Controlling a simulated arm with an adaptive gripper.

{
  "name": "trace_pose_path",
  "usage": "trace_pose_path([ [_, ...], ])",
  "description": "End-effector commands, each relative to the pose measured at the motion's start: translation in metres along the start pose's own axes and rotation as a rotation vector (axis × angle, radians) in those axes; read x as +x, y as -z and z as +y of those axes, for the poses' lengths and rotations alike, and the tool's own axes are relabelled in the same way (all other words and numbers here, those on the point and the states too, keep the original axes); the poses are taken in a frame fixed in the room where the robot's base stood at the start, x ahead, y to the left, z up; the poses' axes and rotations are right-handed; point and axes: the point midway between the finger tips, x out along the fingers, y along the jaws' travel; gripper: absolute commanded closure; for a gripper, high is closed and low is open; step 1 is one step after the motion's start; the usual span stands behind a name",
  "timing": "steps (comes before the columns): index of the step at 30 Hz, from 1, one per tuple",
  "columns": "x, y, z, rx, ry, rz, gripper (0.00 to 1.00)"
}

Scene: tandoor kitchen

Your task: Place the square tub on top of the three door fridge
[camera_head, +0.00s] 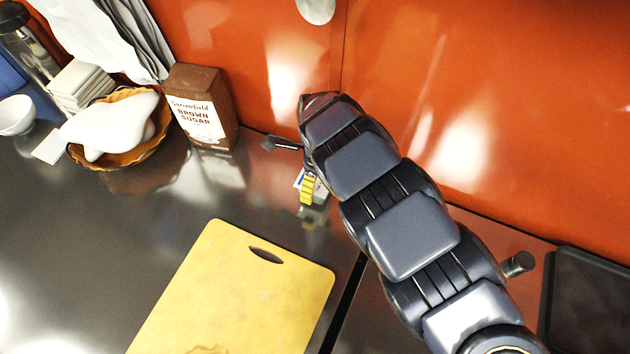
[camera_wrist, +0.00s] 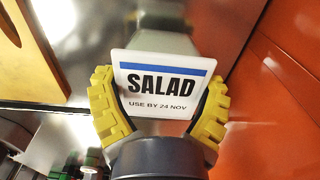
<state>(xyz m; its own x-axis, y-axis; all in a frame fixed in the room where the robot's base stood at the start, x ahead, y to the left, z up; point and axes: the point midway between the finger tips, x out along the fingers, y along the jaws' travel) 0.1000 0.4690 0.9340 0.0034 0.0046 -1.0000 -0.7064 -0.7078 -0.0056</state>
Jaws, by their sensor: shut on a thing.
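My gripper (camera_head: 308,186) has yellow fingers and reaches down over the steel worktop, near the orange back wall. In the wrist view its two yellow fingers (camera_wrist: 160,92) are closed on both sides of a tub (camera_wrist: 155,70) with a white label, a blue stripe and the words "SALAD, USE BY 24 NOV". In the head view the tub (camera_head: 298,179) is mostly hidden behind the fingers. I cannot tell whether it touches the steel. No fridge doors are in view, and I cannot tell whether the steel surface (camera_head: 130,230) is the fridge top.
A yellow cutting board (camera_head: 235,290) lies in front of my gripper. A brown sugar box (camera_head: 203,108) and a basket (camera_head: 122,155) with a white item stand to the left, beside a white bowl (camera_head: 15,115). A dark tray (camera_head: 590,300) is at the right.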

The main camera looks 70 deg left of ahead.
Motion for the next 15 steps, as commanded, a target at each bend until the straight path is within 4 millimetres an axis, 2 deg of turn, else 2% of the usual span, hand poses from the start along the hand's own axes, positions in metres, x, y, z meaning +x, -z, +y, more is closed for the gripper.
trace_pose_path([
  [4,0.018,0.001,0.001,0.001,-0.004,0.001,0.59],
  [12,0.019,0.001,0.000,0.001,-0.001,0.000,0.59],
  [13,0.019,0.001,0.000,0.001,-0.001,0.000,0.21],
  [14,0.019,0.001,0.000,0.001,-0.001,0.000,0.09],
  [15,0.019,0.000,0.000,0.001,-0.001,0.000,0.00],
])
